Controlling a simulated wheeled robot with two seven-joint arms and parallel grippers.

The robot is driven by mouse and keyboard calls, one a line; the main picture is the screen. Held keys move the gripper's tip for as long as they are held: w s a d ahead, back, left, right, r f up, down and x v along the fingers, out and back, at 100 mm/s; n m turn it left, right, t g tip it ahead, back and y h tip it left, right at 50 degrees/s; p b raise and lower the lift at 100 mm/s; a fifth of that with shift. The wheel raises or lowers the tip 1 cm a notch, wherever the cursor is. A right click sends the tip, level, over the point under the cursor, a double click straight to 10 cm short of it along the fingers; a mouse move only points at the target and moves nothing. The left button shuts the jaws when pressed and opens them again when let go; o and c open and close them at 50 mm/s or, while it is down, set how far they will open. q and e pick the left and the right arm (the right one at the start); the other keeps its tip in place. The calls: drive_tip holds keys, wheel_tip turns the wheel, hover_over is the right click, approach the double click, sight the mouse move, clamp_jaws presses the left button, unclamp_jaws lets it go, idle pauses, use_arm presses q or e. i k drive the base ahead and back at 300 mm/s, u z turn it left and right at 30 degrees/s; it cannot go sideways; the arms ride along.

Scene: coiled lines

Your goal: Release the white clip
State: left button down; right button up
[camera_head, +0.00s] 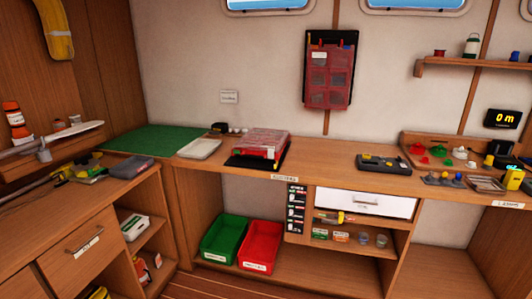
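A small white piece (459,153) sits on a wooden tray (407,140) at the right end of the back counter. It stands among red pieces (440,151) and green pieces (417,149). It may be the white clip, but it is too small to tell, and I cannot see what it is fastened to. Neither of my grippers can be made out in the head view.
The wooden counter (330,161) holds a red-lidded case (263,142), a white tray (199,149) and a dark box (383,164). Green (224,222) and red (262,231) bins stand below. A display (502,118) reads 0 m.

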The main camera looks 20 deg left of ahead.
sight(270, 152)
drive_tip(key=z, duration=0.8)
drive_tip(key=i, duration=1.85)
drive_tip(key=u, duration=0.8)
